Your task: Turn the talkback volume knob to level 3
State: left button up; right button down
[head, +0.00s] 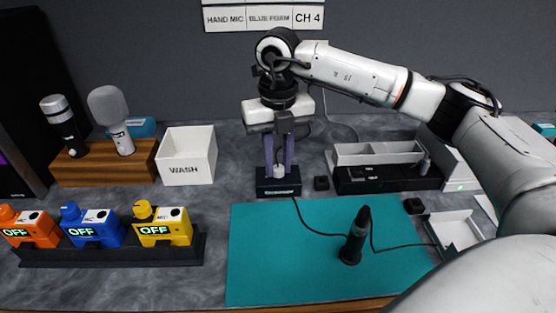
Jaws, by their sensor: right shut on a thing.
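The talkback box (278,187) is a small dark block with a pale lit strip on its front, standing at the back edge of the teal mat. A whitish knob (279,171) sits on its top. My right gripper (279,165) points straight down over the box and is shut on the knob, one finger on each side. The knob's pointer and any level marks are too small to read. My left gripper is not in view.
A teal mat (290,270) holds an upright black microphone (355,236) with a cable. A white WASH bin (187,155), a wooden stand (104,163) with two microphones and a rack of OFF packs (110,250) stand left. A grey-white tray (378,153) stands right.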

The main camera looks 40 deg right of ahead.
aim_at(278, 167)
jog(key=shift+w+r, duration=0.1)
jog(key=shift+r, duration=0.05)
dwell(0.4)
jog(key=c, duration=1.5)
grip_release()
jog(key=shift+c, duration=0.2)
notch_tip(278, 167, up, 10)
